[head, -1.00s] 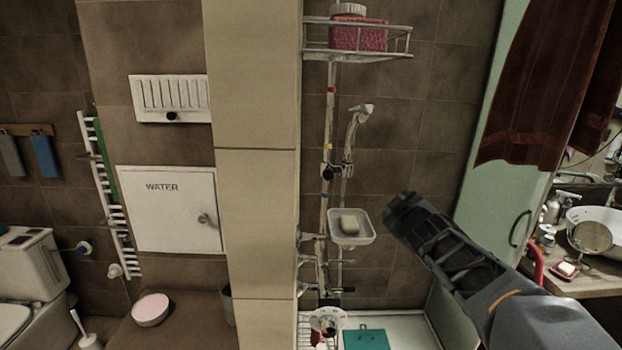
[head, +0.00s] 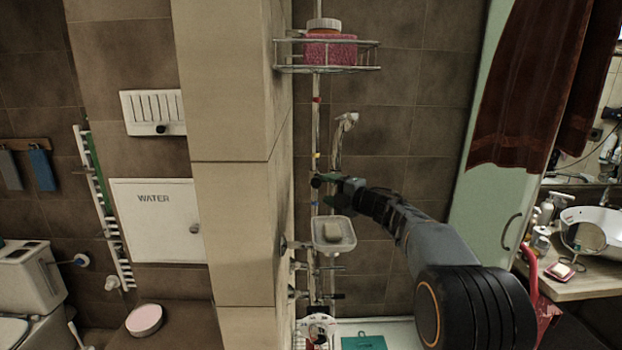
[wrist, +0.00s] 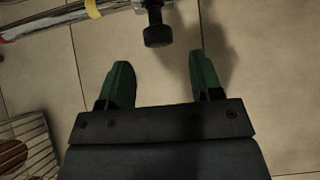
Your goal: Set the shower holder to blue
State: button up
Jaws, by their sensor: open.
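The shower holder, with its dark knob (head: 318,181), sits on the vertical rail (head: 316,125). The rail bears a red mark (head: 316,100), a yellow mark (head: 316,155) above the holder and a blue mark (head: 315,203) below it. The hand shower (head: 346,122) hangs at the holder's right. My gripper (head: 339,190) is open and empty, just right of the knob. In the wrist view the knob (wrist: 157,33) lies just beyond the green fingertips (wrist: 160,66), centred between them and not gripped. The yellow mark (wrist: 92,8) shows at the upper left there; the blue mark is not visible there.
A soap dish (head: 333,232) on the rail is close below my gripper. A wire shelf (head: 330,68) with a pink item is above. The tiled pillar (head: 235,200) stands left of the rail, and a green cabinet (head: 490,215) stands right.

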aim_at(320, 183)
jog(key=p+x, duration=0.1)
jog(key=x, duration=0.4)
jog(key=shift+a, duration=0.1)
jog(key=shift+a+r+p, duration=0.2)
jog(key=shift+p, duration=0.15)
jog(key=shift+w+d+f, duration=0.1)
jog(key=shift+w+d, duration=0.2)
jog(key=shift+w, duration=0.2)
jog(key=shift+a, duration=0.4)
jog(key=shift+c, duration=0.2)
jog(key=shift+a, duration=0.15)
jog(key=c, duration=0.3)
jog(key=shift+d, duration=0.2)
grip_shut()
